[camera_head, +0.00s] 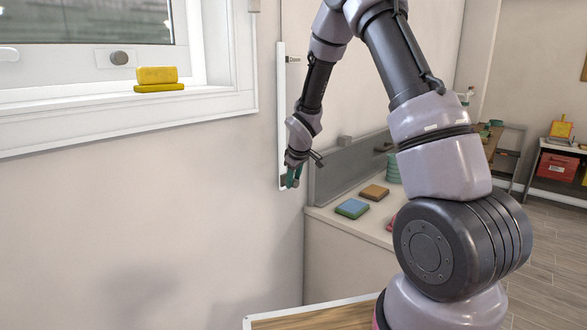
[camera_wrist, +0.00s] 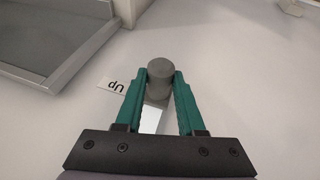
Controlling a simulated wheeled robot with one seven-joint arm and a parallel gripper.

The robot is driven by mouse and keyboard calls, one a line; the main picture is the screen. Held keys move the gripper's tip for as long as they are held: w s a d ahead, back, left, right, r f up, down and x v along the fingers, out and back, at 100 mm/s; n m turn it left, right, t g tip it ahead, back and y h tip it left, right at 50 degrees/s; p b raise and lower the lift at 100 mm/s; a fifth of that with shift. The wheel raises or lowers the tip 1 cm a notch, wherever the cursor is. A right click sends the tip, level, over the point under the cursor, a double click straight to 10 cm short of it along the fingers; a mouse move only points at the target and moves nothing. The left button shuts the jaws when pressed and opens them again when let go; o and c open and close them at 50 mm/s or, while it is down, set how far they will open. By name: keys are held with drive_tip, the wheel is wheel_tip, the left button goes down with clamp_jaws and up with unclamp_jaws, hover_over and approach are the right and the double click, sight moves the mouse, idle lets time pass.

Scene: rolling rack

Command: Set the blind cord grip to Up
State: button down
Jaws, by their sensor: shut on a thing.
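The blind cord grip is a grey rounded cylinder (camera_wrist: 160,67) in the wrist view. My gripper (camera_wrist: 161,78) has its teal fingers closed on both sides of it. The "Up" label (camera_wrist: 117,86) sits on the wall right beside the grip, upside down in this view. In the head view my gripper (camera_head: 292,177) is at the lower end of a tall white vertical track (camera_head: 281,110) on the wall, and the grip is mostly hidden there. The "Down" label (camera_head: 294,59) is near the track's top, well above my gripper.
A grey panel (camera_head: 345,168) and a white counter (camera_head: 345,220) with colored blocks stand just right of the track. A window sill with yellow sponges (camera_head: 158,78) is to the left. The wall below the window is clear.

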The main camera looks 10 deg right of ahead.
drive_tip(key=shift+s+f, duration=0.15)
drive_tip(key=shift+f, duration=0.15)
drive_tip(key=c, duration=0.5)
unclamp_jaws()
drive_tip(key=shift+r, duration=0.1)
drive_tip(key=v, duration=1)
drive_tip(key=shift+r, duration=0.3)
drive_tip(key=s+d+r+m, duration=0.3)
drive_tip(key=s+r, duration=0.3)
drive_tip(key=r, duration=0.3)
drive_tip(key=s+d+r+m+t, duration=0.1)
drive_tip(key=s+r+m, duration=0.3)
drive_tip(key=s, duration=0.7)
drive_tip(key=s+d+r+m+y, duration=0.1)
drive_tip(key=s+r+m, duration=0.4)
drive_tip(key=s, duration=0.7)
drive_tip(key=shift+d+r+t+y, duration=0.2)
drive_tip(key=shift+r+t+y, duration=0.15)
drive_tip(key=shift+r, duration=0.55)
